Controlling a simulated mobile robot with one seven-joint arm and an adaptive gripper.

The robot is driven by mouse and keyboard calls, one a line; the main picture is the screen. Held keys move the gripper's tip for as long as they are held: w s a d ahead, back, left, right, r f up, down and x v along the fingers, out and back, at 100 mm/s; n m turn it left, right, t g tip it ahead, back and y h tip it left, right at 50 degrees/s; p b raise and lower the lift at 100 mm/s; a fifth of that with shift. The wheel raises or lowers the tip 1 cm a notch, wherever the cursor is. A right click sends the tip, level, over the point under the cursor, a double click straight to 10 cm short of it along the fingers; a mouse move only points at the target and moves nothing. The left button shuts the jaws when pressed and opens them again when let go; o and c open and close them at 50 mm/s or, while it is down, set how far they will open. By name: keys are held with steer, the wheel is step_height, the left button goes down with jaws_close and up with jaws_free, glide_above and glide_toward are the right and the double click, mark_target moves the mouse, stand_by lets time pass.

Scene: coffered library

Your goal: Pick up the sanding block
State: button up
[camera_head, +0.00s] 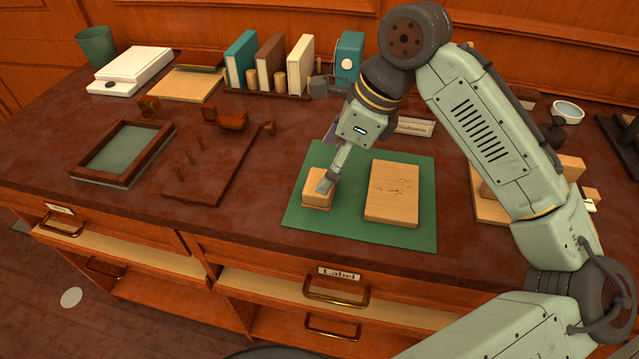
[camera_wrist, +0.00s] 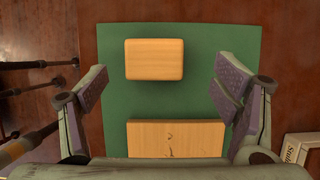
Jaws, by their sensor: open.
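The sanding block (camera_head: 315,189), seemingly the small pale wooden block, lies on the left part of a green mat (camera_head: 348,233). It shows in the wrist view (camera_wrist: 154,60) toward the top, ahead of my fingers and between their lines. My gripper (camera_head: 327,166) is open and empty, with its fingers spread wide (camera_wrist: 164,82). In the head view one finger overlaps the block and hides part of its top. Whether that finger touches it I cannot tell. A larger wooden board (camera_head: 392,193) lies to the right on the same mat, partly cut off in the wrist view (camera_wrist: 175,138).
A brown rack with pegs (camera_head: 212,172) and a framed tray (camera_head: 122,152) lie left of the mat. Books (camera_head: 270,65) stand at the back. A label block (camera_head: 414,127) is behind the mat. Wooden pieces (camera_head: 490,205) stand right. Bare tabletop separates mat and rack.

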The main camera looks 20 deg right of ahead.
steer(key=x, duration=0.2)
steer(key=p+x, duration=0.1)
steer(key=x, duration=0.1)
steer(key=shift+s+a+f, duration=0.1)
steer(key=shift+s+a, duration=0.15)
steer(key=shift+s, duration=0.05)
steer(key=shift+w+a+f, duration=0.15)
steer(key=shift+f, duration=0.4)
steer(key=shift+c, duration=0.6)
steer(key=c, duration=1.1)
steer(key=shift+r, duration=0.1)
steer(key=shift+c, duration=0.2)
